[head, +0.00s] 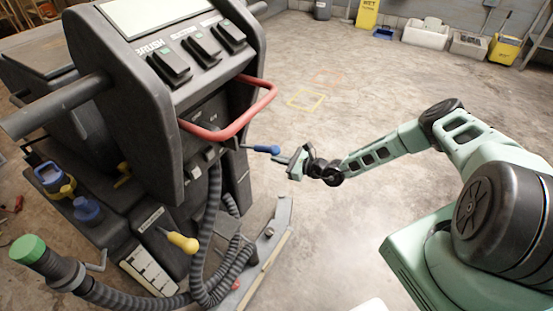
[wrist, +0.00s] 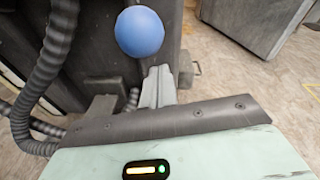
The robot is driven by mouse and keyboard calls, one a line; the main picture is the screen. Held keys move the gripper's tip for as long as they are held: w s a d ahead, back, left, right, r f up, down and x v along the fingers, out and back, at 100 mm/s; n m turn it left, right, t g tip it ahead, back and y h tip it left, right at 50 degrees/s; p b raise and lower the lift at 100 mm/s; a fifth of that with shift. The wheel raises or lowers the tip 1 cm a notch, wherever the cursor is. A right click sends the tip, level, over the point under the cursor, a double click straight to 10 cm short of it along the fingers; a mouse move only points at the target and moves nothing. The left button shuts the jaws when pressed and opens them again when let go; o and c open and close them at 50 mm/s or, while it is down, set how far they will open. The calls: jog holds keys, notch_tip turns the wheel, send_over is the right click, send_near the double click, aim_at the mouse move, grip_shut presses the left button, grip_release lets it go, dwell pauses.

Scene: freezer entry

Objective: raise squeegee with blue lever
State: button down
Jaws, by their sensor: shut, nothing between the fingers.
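The blue lever (head: 262,149) sticks out to the right from the back of the dark floor-scrubbing machine, roughly level. Its rounded blue end also shows at the top of the wrist view (wrist: 139,32). My gripper (head: 282,160) is shut and empty, just right of and slightly below the lever's end in the head view. In the wrist view the closed fingers (wrist: 158,86) point towards the machine, just below the blue end; I cannot tell whether they touch it. The squeegee (head: 266,246) is the long bar low behind the machine, near the floor; its exact height is unclear.
A red looped handle (head: 235,118) juts out above the lever. A yellow lever (head: 182,242) and ribbed hoses (head: 207,230) are lower on the machine (head: 180,130). Open concrete floor (head: 340,110) lies to the right. Buckets and a yellow sign (head: 367,14) stand far back.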

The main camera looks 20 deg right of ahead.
jog(key=f+p+v, duration=0.1)
jog(key=v, duration=0.9)
jog(key=shift+s+d+f, duration=0.15)
jog(key=shift+d+f, duration=0.05)
jog(key=shift+f, duration=0.1)
